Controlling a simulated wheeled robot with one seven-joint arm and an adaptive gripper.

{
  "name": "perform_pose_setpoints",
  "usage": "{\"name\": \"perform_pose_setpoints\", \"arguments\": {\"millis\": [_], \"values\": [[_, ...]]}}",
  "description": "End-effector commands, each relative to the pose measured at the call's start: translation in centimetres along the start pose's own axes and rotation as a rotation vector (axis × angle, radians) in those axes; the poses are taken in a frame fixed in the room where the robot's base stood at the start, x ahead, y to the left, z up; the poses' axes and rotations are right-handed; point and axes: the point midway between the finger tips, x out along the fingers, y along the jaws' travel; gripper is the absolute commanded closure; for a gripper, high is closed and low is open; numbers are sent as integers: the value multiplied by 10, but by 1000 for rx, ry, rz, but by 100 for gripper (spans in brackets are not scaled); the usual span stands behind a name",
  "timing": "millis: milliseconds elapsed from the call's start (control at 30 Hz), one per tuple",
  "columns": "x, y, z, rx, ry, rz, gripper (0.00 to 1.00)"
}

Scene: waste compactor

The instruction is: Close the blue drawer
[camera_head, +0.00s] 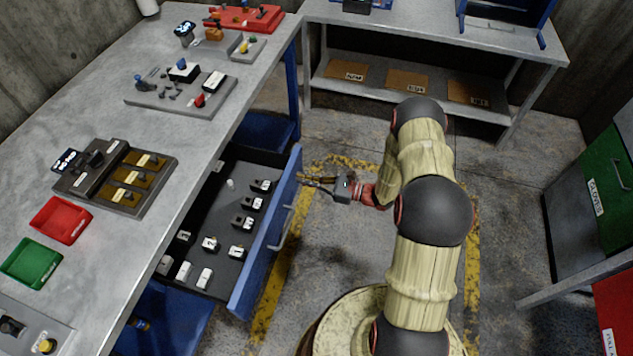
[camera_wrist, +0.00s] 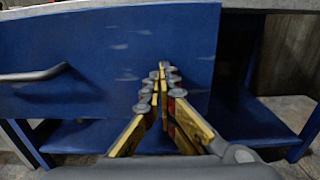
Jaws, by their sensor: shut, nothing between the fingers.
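The blue drawer (camera_head: 262,243) is pulled out from under the grey workbench in the head view. Several small black and white items stand inside it. Its blue front also fills the upper left of the wrist view (camera_wrist: 110,60), with its grey bar handle (camera_wrist: 40,75) at the left. The handle also shows on the drawer's outer face in the head view (camera_head: 284,230). My gripper (camera_head: 312,182) is near the far end of the drawer front, to the right of it. In the wrist view my gripper's fingers (camera_wrist: 162,72) are shut and empty, in front of the drawer face; contact cannot be told.
The workbench (camera_head: 110,240) holds a red tray (camera_head: 60,220), a green tray (camera_head: 32,263) and several fixtures. A second table (camera_head: 420,32) stands at the back. A green cabinet (camera_head: 612,190) is at the right.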

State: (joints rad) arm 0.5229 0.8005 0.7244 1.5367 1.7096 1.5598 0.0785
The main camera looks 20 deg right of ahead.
Motion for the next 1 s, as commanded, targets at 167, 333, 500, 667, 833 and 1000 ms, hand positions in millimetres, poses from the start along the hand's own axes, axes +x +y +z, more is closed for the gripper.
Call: {"name": "perform_pose_setpoints", "arguments": {"millis": [167,333,500,667,833,1000], "values": [[50,2,0,-1,-1,7,100],[98,2,-1,-1,0,6,100],[144,2,-2,-2,0,5,100],[182,2,-2,-2,-1,4,100],[213,1,-1,-1,-1,2,100],[233,0,0,0,-1,1,100]]}}
